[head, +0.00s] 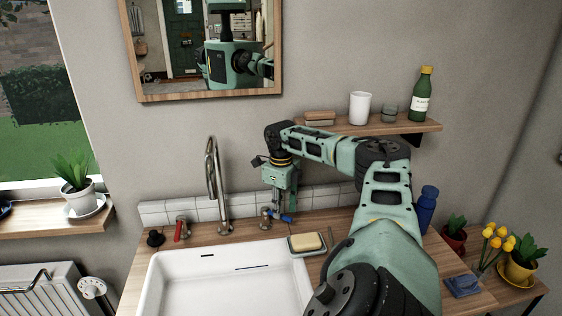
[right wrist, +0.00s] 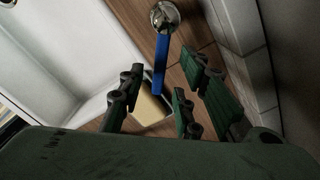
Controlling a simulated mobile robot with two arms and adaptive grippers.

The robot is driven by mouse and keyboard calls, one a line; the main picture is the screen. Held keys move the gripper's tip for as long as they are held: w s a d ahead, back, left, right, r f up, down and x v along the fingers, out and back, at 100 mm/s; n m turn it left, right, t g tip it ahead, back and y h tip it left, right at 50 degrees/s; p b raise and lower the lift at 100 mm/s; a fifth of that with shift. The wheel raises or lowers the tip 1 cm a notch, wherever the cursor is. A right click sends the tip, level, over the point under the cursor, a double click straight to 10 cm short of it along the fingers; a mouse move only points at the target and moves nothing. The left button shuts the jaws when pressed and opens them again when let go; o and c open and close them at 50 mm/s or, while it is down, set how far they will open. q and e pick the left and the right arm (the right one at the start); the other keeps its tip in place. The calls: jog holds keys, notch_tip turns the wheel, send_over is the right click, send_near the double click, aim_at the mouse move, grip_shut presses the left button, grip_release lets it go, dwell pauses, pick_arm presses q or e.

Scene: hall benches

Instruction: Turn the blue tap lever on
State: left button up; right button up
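The blue tap lever (head: 286,218) sits on a metal tap base (head: 265,219) behind the sink's rear edge, right of the tall spout. In the right wrist view the lever (right wrist: 161,66) reaches from its round metal knob (right wrist: 165,17) toward my fingers. My right gripper (head: 279,204) points down just above the lever, its fingers partly covering it in the head view. In the right wrist view the gripper (right wrist: 168,76) is open, fingers spread, with the lever's free end between them in the picture. I cannot tell whether they touch. My left gripper is not in view.
A red lever (head: 181,230) and curved spout (head: 213,185) stand left of the blue lever. The white sink (head: 160,280) lies in front. A soap dish (head: 292,247) with soap is close to the right. The tiled wall (head: 318,197) is just behind, a shelf (head: 350,127) above.

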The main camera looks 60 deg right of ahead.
notch_tip(320, 180, up, 6)
jog(key=shift+f, duration=0.1)
dwell(0.6)
